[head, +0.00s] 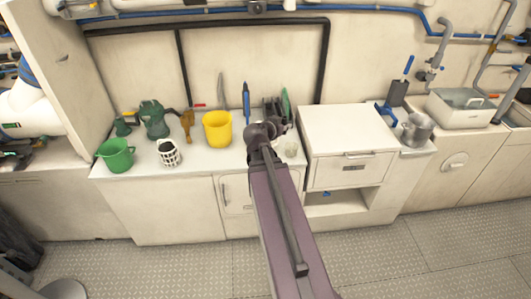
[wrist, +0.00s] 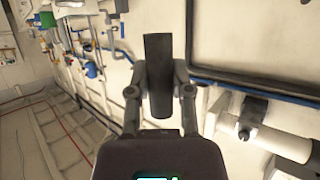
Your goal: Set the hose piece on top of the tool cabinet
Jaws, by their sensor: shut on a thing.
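The hose piece (wrist: 158,75) is a short dark tube, held upright between the two fingers of my gripper (wrist: 160,82) in the wrist view. In the head view my gripper (head: 265,132) shows small at the far end of my arm, over the white counter; I cannot make out the hose piece there. The tool cabinet appears to be the white box-shaped unit (head: 348,130) right of my gripper, with a drawer front and an open shelf below. Its flat top is bare. My gripper is left of the cabinet and apart from it in the picture.
A metal pot (head: 417,130) stands right of the cabinet. Pipes run along the back wall.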

